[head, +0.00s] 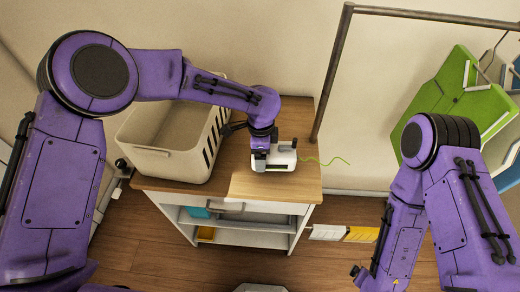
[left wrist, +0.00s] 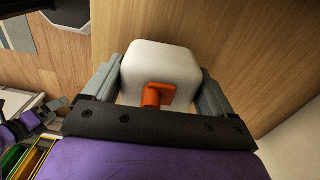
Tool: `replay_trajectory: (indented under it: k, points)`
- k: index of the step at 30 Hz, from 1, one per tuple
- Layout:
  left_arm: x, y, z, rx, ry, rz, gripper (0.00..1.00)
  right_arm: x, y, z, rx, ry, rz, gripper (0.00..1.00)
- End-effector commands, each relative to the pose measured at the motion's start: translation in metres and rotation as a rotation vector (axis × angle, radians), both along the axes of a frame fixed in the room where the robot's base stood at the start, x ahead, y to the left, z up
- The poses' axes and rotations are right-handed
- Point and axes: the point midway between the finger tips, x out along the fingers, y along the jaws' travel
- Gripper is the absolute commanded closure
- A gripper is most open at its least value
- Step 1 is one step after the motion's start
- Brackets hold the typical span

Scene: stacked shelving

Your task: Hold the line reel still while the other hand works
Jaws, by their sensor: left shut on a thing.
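The line reel (head: 284,157) is a white, boxy thing on the wooden top of the cabinet. A thin green line (head: 325,160) trails from it to the right. My left gripper (head: 273,158) comes down over the reel. In the left wrist view the reel (left wrist: 158,65) sits between the two grey fingers, which are shut on its sides. An orange knob (left wrist: 155,95) faces the camera. My right arm hangs at the right in the head view, its gripper out of frame. In the left wrist view what looks like my right gripper (left wrist: 48,116) shows small at the left edge, away from the reel.
A beige basket (head: 158,158) stands on the cabinet top (head: 260,184), left of the reel. The front right of the top is clear. A metal rack (head: 330,75) with hanging green items (head: 465,98) stands at the right. Open shelves (head: 238,224) lie below.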

Motion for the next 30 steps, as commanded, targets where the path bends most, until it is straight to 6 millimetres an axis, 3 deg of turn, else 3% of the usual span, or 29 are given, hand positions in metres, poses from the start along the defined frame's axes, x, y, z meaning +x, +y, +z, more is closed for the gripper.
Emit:
replay_trajectory:
  k: [30]
  points:
    - [0.001,0.000,-0.030,0.000,-0.002,0.000,0.59,0.000,0.000,0.000,0.000,0.000,0.000,0.00]
